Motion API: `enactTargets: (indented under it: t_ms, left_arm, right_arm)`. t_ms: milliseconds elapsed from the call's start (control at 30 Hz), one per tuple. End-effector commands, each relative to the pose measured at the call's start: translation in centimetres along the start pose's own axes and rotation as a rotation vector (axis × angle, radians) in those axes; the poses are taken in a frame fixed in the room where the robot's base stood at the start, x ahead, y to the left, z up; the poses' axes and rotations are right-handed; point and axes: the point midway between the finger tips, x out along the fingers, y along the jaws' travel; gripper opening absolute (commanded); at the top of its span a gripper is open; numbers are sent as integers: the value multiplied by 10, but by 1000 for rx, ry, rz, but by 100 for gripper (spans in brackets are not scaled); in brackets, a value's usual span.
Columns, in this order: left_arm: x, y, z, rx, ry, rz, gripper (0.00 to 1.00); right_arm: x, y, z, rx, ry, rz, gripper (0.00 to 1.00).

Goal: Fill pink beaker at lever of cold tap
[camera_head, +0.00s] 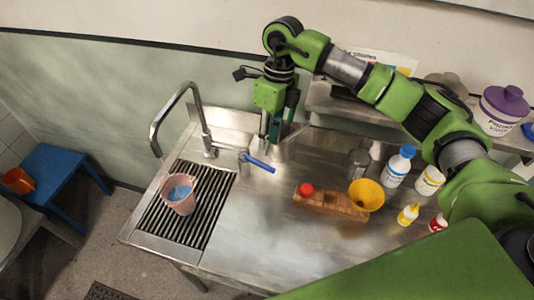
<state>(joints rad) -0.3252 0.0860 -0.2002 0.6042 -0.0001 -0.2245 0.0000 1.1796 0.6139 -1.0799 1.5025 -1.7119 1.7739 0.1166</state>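The pink beaker (180,206) stands upright on the slatted drain grate (213,215) at the left of the steel counter. A patch of blue shows inside it; I cannot tell whether this is liquid. The tall curved tap (206,128) rises behind the grate, its spout end above and left of the beaker in the picture. A blue lever (261,164) sticks out to the right of the tap base. My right gripper (269,138) points down just behind and above the lever, with no visible hold on anything. Its finger opening is unclear. My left gripper is out of view.
A wooden block (325,203) with a red knob and yellow bowl (366,195) stands mid-counter. Several bottles, including a blue-capped one (398,167), stand at the right. A shelf holds a purple-lidded jar (501,108). A blue stool (55,181) stands left.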

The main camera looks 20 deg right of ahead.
Motion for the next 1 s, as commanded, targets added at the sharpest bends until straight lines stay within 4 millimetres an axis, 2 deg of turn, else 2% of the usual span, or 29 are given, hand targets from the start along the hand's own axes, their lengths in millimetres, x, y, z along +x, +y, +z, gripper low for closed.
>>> enactTargets:
  t_ms: [33, 133, 200, 300, 367, 500, 767, 800, 900, 1000]
  left_arm:
    - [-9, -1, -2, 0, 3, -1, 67]
    - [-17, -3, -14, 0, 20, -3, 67]
    - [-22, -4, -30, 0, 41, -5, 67]
    - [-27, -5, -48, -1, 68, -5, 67]
    - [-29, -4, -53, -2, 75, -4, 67]
    - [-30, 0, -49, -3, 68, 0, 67]
    - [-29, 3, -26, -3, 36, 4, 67]
    - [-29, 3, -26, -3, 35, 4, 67]
    - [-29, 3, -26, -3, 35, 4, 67]
    - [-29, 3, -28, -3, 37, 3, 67]
  right_arm:
    - [9, 1, -1, 1, 5, 3, 28]
    - [29, 1, -1, 2, 5, 2, 28]
    - [42, 1, -1, 3, 5, 2, 28]
    - [57, 1, -1, 2, 4, 2, 28]
    - [63, 0, 0, 2, 1, 0, 28]
    - [72, 0, 0, 2, 1, 0, 28]
    - [75, 0, 0, 1, 0, -1, 28]
    - [75, 0, 0, 1, 0, -1, 25]
    - [74, 0, 0, 1, 0, -1, 0]
    - [74, 0, 0, 1, 0, -1, 0]
